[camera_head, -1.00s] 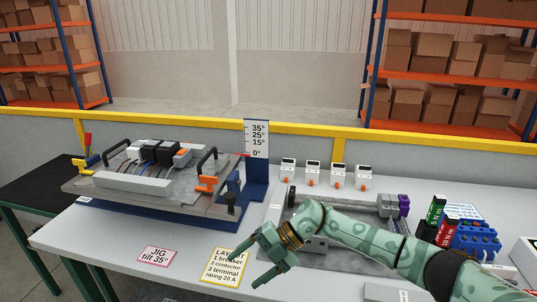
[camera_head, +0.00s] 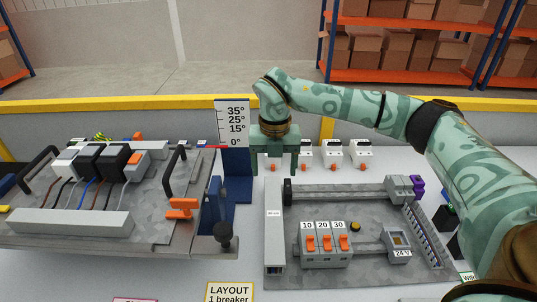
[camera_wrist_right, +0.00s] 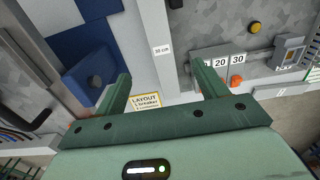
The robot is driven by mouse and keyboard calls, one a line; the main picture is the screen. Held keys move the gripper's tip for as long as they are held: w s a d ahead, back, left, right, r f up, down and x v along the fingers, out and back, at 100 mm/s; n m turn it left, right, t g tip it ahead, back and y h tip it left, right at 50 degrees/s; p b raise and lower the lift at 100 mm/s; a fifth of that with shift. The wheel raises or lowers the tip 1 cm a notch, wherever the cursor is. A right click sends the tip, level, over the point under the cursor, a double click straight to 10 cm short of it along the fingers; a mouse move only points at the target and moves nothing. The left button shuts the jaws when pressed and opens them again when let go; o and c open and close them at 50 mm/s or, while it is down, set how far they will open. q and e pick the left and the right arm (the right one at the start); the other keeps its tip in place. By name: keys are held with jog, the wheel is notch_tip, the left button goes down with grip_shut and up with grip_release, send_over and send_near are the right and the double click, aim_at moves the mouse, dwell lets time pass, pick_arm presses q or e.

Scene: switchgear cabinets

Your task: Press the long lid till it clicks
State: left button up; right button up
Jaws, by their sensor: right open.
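A long pale-grey trunking piece (camera_head: 274,235) with a "30 cm" label lies lengthwise along the left edge of the right-hand plate. In the wrist view, its labelled part (camera_wrist_right: 160,49) shows between my finger lines. A second long pale strip (camera_head: 70,222) lies across the front of the tilting jig. Neither piece bears the word lid. My right gripper (camera_head: 274,172) is open and empty, with its fingers pointing down near the far end of the "30 cm" piece; whether it touches is unclear. The fingers also show apart in the wrist view (camera_wrist_right: 166,82). My left gripper is out of view.
The jig (camera_head: 165,235) with black handles and an orange clamp (camera_head: 182,208) stands left. A blue post with an angle scale (camera_head: 233,122) stands close beside my gripper. Numbered breakers (camera_head: 326,243) sit on the right plate (camera_head: 375,262). Small white devices (camera_head: 335,152) stand behind.

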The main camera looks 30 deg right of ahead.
aim_at(274, 209)
notch_tip(274, 209, down, 14)
jog(key=shift+f+b, duration=0.1)
jog(key=shift+b, duration=0.85)
jog(key=shift+c, duration=1.2)
jog(key=c, duration=0.9)
jog(key=shift+c, duration=0.2)
jog(key=shift+f, duration=0.25)
